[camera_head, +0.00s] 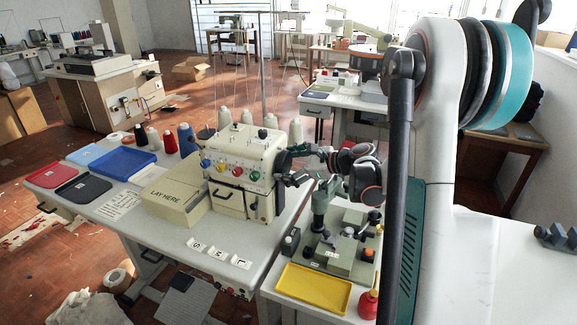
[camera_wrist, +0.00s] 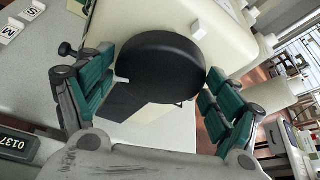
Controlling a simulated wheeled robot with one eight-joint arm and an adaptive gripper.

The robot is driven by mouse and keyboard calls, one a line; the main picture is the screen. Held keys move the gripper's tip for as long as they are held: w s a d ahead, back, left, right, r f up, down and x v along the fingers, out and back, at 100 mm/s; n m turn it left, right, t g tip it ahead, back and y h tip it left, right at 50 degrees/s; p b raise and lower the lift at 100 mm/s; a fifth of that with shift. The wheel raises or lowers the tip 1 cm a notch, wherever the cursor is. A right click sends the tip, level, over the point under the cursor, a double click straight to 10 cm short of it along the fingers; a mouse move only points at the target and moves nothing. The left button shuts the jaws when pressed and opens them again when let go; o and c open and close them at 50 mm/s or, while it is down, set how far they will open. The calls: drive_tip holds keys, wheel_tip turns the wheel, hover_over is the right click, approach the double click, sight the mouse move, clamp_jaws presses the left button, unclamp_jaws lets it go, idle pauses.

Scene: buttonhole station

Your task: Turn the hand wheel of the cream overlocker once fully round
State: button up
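The cream overlocker (camera_head: 238,163) stands on the grey table, with coloured dials on its front. Its black hand wheel (camera_wrist: 160,68) is on the machine's right end and fills the middle of the wrist view. My gripper (camera_head: 292,168) is at that end of the machine. In the wrist view my gripper (camera_wrist: 162,80) is open, with one teal-padded finger on each side of the wheel. The right finger is close to the wheel's rim; I cannot tell whether it touches. In the head view my gripper largely hides the wheel.
A cream "LAY HERE" box (camera_head: 175,196) stands left of the overlocker. Thread cones (camera_head: 225,118) stand behind it. Size cards (camera_head: 218,253) lie in front. A green machine (camera_head: 345,235) and a yellow tray (camera_head: 313,289) are on the adjoining table, below my arm.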

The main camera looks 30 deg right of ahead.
drive_tip(key=c, duration=0.3)
drive_tip(key=shift+c, duration=0.2)
drive_tip(key=m+g+y, duration=0.1)
drive_tip(key=m, duration=0.1)
drive_tip(key=shift+d+m+y, duration=0.1)
drive_tip(key=shift+m+y, duration=0.2)
drive_tip(key=shift+m, duration=0.1)
drive_tip(key=m+g+y, duration=0.1)
drive_tip(key=m+y, duration=0.1)
drive_tip(key=m, duration=0.1)
drive_tip(key=shift+w+m+g, duration=0.1)
drive_tip(key=shift+m+g, duration=0.2)
drive_tip(key=shift+g, duration=0.1)
idle(0.4)
drive_tip(key=o, duration=1.1)
drive_tip(key=shift+c, duration=0.2)
